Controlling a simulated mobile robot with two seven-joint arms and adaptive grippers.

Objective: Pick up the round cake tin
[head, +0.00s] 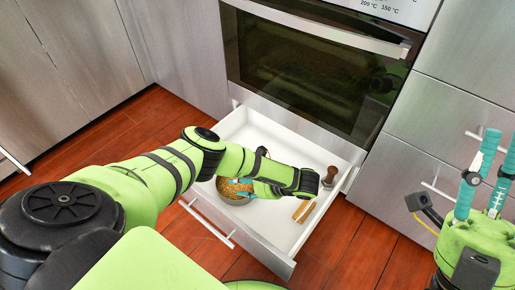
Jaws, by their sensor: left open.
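The round cake tin (226,197) sits in the left part of the open white drawer (297,158). It is a grey metal tin with a golden-brown inside, and my arm hides part of it. My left gripper (240,187) reaches over the drawer with its teal fingertips at the tin. It is open, and I cannot tell whether the fingers touch the tin. My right gripper (499,145) is at the right edge of the view, far from the tin, with its teal fingers pointing up and apart, nothing between them.
A dark brown wooden item (330,176) and a light wooden item with a pale edge (304,211) lie in the drawer's right part. An oven (310,75) stands behind the drawer. Steel cabinet fronts (440,130) flank it. Red wooden floor (355,250) is clear in front.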

